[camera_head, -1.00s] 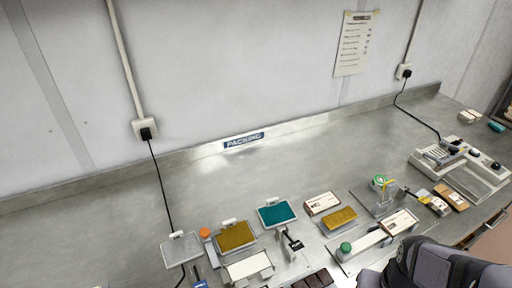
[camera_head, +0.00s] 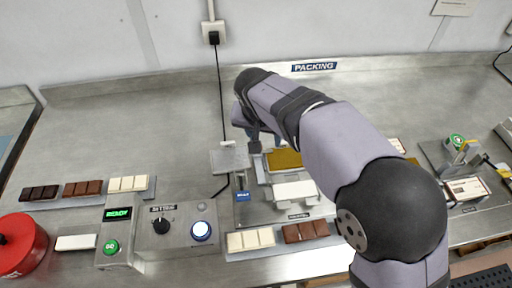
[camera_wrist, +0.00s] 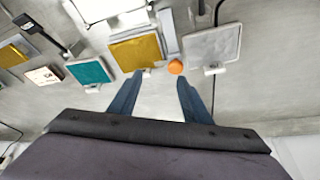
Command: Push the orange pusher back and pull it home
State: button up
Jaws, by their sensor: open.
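The orange pusher shows as a round orange knob (camera_wrist: 175,67) in the wrist view, between the gold plate (camera_wrist: 135,52) and the grey plate (camera_wrist: 213,46). My gripper (camera_wrist: 160,77) is open, with its two blue fingers apart. The knob appears just beyond the fingertips, nearer the right one; I see no grip on it. In the head view my gripper (camera_head: 264,136) is over the back of the station, behind the gold plate (camera_head: 284,158) and the grey plate (camera_head: 230,158). The knob is hidden there.
A black cable (camera_head: 219,90) runs down behind the grey plate. A control box with a READY display (camera_head: 118,213), chocolate bars (camera_head: 82,188) and a red drum (camera_head: 20,245) stand at left. The rear counter is mostly clear.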

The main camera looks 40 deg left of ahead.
jog(key=shift+w+a+f+p, duration=0.15)
jog(key=shift+a+f+p, duration=0.35)
jog(key=shift+f, duration=0.6)
jog(key=shift+w+a+f+p, duration=0.25)
jog(key=shift+a+f, duration=0.5)
jog(key=shift+f, duration=0.4)
jog(key=shift+w+a+f+p, duration=0.1)
jog(key=shift+a+f+p, duration=0.45)
jog(key=shift+f, duration=0.55)
grip_shut()
